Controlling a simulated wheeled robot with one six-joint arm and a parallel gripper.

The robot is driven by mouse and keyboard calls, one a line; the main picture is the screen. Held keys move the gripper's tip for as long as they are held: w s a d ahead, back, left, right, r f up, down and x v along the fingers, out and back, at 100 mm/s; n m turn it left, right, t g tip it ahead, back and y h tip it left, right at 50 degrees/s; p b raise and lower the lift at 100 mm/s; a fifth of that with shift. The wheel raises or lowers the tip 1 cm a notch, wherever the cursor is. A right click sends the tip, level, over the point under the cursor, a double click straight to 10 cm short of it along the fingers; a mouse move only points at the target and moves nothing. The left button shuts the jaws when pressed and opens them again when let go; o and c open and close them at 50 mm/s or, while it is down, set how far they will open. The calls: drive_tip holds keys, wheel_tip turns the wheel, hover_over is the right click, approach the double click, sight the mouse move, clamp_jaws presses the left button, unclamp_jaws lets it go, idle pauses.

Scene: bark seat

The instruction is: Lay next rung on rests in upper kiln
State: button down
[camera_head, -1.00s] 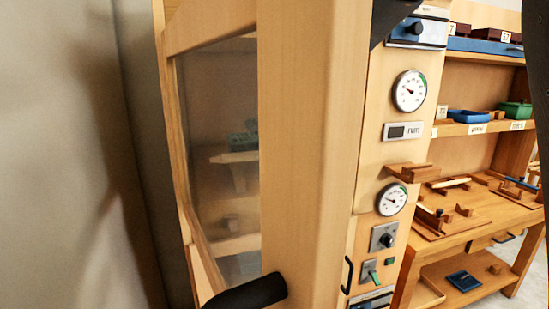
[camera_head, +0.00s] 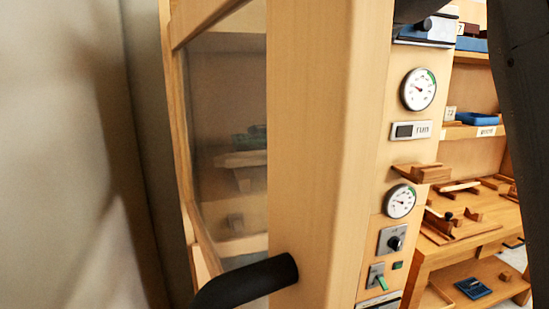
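A wooden cabinet (camera_head: 315,150), which looks like the kiln, fills the middle of the view close up. Through its side glass (camera_head: 215,80) I see a pale shelf or rest (camera_head: 240,158) with a dark green item (camera_head: 250,138) on it. A lower ledge (camera_head: 243,244) shows below. I cannot tell whether these are the rung rests. No rung can be made out. My gripper is not in view; a dark part (camera_head: 522,100), probably my arm, crosses the right side.
A thick black bar (camera_head: 245,282) juts out at the cabinet's lower left. Two gauges (camera_head: 418,89), a display (camera_head: 411,130), switches and a small wooden ledge (camera_head: 421,172) line the front. A workbench with shelves (camera_head: 460,262) stands at right. A grey wall (camera_head: 70,150) is at left.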

drive_tip(key=shift+f, duration=0.25)
drive_tip(key=c, duration=1.5)
unclamp_jaws()
